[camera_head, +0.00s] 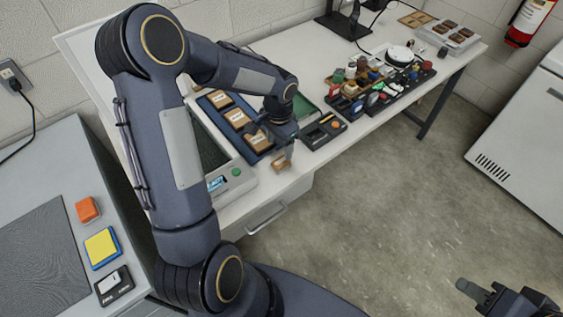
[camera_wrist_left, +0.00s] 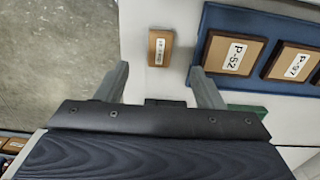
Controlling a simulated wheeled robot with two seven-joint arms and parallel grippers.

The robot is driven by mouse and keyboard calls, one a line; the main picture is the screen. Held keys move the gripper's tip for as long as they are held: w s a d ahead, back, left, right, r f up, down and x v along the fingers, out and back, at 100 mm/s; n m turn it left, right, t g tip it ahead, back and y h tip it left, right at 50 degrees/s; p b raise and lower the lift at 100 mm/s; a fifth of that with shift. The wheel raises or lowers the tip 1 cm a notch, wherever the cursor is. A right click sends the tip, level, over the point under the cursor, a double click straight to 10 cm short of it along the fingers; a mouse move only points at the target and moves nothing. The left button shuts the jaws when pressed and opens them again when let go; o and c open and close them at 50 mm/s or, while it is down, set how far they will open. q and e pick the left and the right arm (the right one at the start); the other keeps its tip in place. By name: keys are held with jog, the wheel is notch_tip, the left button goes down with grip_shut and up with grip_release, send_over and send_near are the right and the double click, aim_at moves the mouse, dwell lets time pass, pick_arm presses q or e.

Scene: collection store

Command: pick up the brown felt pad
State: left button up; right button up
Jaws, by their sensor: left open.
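A small brown block with a pale label, which I take for the brown felt pad (camera_head: 281,165), lies on the white bench top near its front edge. In the left wrist view the pad (camera_wrist_left: 160,48) lies just beyond the fingertips and between their lines. Its label is too small to read. My left gripper (camera_head: 284,152) is open and empty above the pad, and it also shows in the left wrist view (camera_wrist_left: 162,78). My right gripper (camera_head: 474,291) is at the bottom right over the floor, partly cut off, with its jaw opening unclear.
A blue tray (camera_wrist_left: 208,25) with larger brown labelled blocks lies right beside the pad. A scale (camera_head: 236,176) stands left of it, and a black device (camera_head: 323,131) to the right. Further right are black trays with small coloured items. A grey side table (camera_head: 40,180) is at left.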

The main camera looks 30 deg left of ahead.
aim_at(281, 161)
pick_arm(q)
jog(key=f, duration=0.5)
jog(key=f+p, duration=0.1)
jog(key=f, duration=0.2)
jog(key=shift+w+f, duration=0.25)
jog(key=shift+f, duration=0.05)
jog(key=c, duration=1.1)
jog(key=shift+o, duration=0.2)
jog(key=shift+r, duration=0.15)
jog(key=shift+r, duration=0.2)
notch_tip(281, 161, up, 2)
jog(key=shift+r, duration=0.1)
jog(key=s+d+r+b, duration=0.3)
jog(key=s+d+r, duration=0.2)
jog(key=d+r, duration=0.5)
jog(key=d, duration=0.3)
jog(key=shift+s, duration=0.2)
jog(key=shift+r, duration=0.1)
